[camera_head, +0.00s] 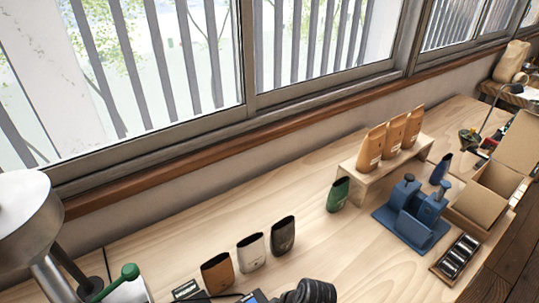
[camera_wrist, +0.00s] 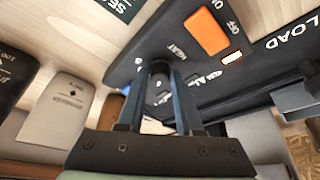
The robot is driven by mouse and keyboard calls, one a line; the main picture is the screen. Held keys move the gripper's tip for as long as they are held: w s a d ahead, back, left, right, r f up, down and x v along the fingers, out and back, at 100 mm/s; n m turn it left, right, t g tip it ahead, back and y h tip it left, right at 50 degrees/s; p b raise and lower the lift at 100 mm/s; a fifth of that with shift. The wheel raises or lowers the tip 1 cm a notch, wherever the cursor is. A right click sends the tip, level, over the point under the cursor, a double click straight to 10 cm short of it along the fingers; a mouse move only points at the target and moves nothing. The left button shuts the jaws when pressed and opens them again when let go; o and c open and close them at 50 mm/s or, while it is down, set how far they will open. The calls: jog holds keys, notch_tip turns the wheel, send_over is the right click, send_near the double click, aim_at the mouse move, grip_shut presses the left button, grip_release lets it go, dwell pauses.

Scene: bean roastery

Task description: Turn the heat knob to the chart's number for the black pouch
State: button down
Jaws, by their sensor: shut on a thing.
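In the wrist view, a dark round heat knob (camera_wrist: 160,84) sits on a black panel beside the word HEAT. My gripper (camera_wrist: 160,72) has its two blue fingers closed on the knob, one on each side. The knob's pointer and most numbers around it are hidden or too small to read. The black pouch (camera_head: 283,235) stands upright on the bench in the head view, right of a white pouch (camera_head: 251,252) and a brown pouch (camera_head: 218,273). A black card with white letters (camera_wrist: 118,6) is cut off at the wrist view's top; I cannot read any chart number.
An orange ON/OFF switch (camera_wrist: 206,33) is close to the knob on the panel. In the head view, a green pouch (camera_head: 338,194), a stand with orange pouches (camera_head: 366,178), a blue device (camera_head: 412,228) and an open carton (camera_head: 478,203) stand to the right. The bench's middle is clear.

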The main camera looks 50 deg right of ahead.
jog(key=c, duration=0.6)
grip_release()
jog(key=b+v, duration=0.1)
jog(key=v, duration=1.2)
